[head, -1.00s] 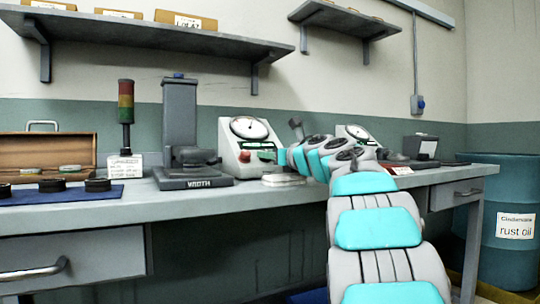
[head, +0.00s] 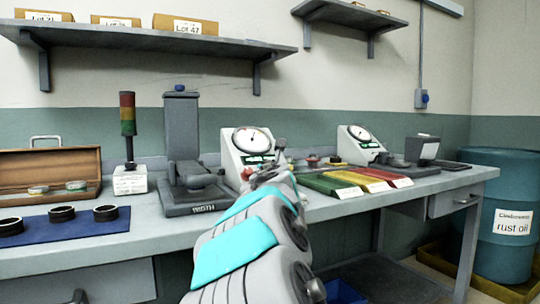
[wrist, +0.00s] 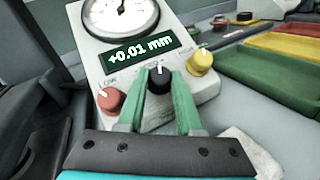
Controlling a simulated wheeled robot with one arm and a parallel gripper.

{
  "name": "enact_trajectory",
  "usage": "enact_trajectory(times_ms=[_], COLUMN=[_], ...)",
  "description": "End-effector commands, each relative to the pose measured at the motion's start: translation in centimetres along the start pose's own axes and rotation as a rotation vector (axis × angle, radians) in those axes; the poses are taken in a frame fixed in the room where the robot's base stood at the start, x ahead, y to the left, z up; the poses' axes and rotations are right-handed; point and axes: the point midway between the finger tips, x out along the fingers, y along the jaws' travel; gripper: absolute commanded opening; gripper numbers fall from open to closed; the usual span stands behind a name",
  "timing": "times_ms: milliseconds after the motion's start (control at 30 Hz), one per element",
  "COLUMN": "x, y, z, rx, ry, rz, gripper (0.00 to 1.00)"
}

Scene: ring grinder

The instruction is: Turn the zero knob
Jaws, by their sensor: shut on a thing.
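A white gauge box (wrist: 75,45) with a round dial (wrist: 120,12) and a display reading +0.01 mm fills the wrist view; it also stands on the bench in the head view (head: 236,150). Its front carries a red knob (wrist: 110,100) at left, a black knob (wrist: 159,78) in the middle and a yellow knob (wrist: 200,61) at right. I cannot read a label that says which is the zero knob. My gripper (wrist: 160,90) has its two green fingers either side of the black knob, shut on it. In the head view my arm hides the box's lower front.
Green (head: 325,185), yellow (head: 362,180) and red (head: 392,178) trays lie right of the gauge. A second gauge (head: 358,143) stands behind them. A dark stand (head: 182,150) is close on the left. A white cloth or pad (wrist: 245,150) lies beside the gripper.

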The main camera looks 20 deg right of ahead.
Motion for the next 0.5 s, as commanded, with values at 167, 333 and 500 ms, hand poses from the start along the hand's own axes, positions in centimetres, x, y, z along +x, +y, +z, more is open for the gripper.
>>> enact_trajectory(times_ms=[167,333,500], x=[-0.08,-0.02,0.01], y=[0.44,0.41,0.29], z=[0.81,0.44,0.24], rx=[0.048,0.078,0.093], ry=[-0.002,0.000,-0.001], rz=[-0.061,-0.098,-0.118], gripper=[0.00,0.00,0.00])
